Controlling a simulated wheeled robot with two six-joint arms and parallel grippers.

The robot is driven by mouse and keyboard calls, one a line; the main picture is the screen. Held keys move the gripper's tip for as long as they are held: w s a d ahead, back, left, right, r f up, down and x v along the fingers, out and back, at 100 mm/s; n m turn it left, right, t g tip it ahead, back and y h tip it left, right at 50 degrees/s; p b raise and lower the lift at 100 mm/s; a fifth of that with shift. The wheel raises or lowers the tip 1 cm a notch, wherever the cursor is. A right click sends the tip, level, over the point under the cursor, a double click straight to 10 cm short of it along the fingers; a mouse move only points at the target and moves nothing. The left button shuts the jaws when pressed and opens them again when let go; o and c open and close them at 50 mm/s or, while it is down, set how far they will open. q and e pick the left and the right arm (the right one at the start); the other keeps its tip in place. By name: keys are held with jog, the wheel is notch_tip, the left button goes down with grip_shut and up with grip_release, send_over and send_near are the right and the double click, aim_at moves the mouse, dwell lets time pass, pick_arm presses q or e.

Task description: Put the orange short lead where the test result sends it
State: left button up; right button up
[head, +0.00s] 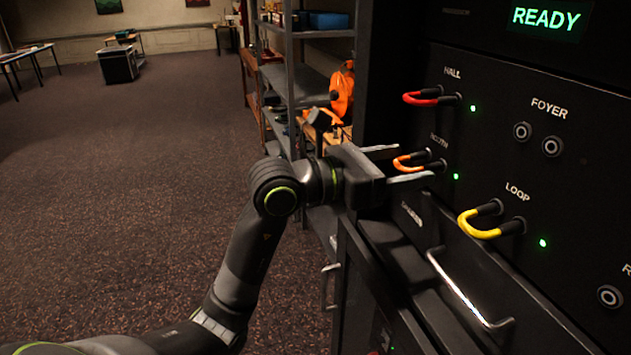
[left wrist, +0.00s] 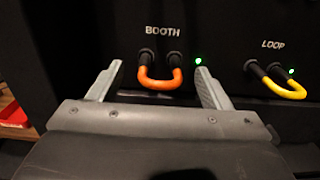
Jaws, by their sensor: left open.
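The orange short lead (head: 408,162) is a U-shaped loop with both black plugs in the panel's socket pair. In the left wrist view the orange lead (left wrist: 160,80) hangs under the label BOOTH, with a green light to its right. My left gripper (head: 392,164) is open in front of the panel. In the left wrist view its fingers (left wrist: 158,88) stand on either side of the orange lead, apart from it. The display (head: 546,17) at the top of the panel reads READY in green. My right gripper is not in view.
A red lead (head: 423,98) is plugged in at HALL and a yellow lead (head: 478,226) at LOOP, each beside a green light. The FOYER sockets (head: 537,139) are empty. A drawer handle (head: 468,290) sticks out below.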

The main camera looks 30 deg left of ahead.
pick_arm(q)
jog(key=b+v, duration=0.3)
jog(key=v, duration=1.1)
jog(key=shift+s+a, duration=0.25)
dwell(0.8)
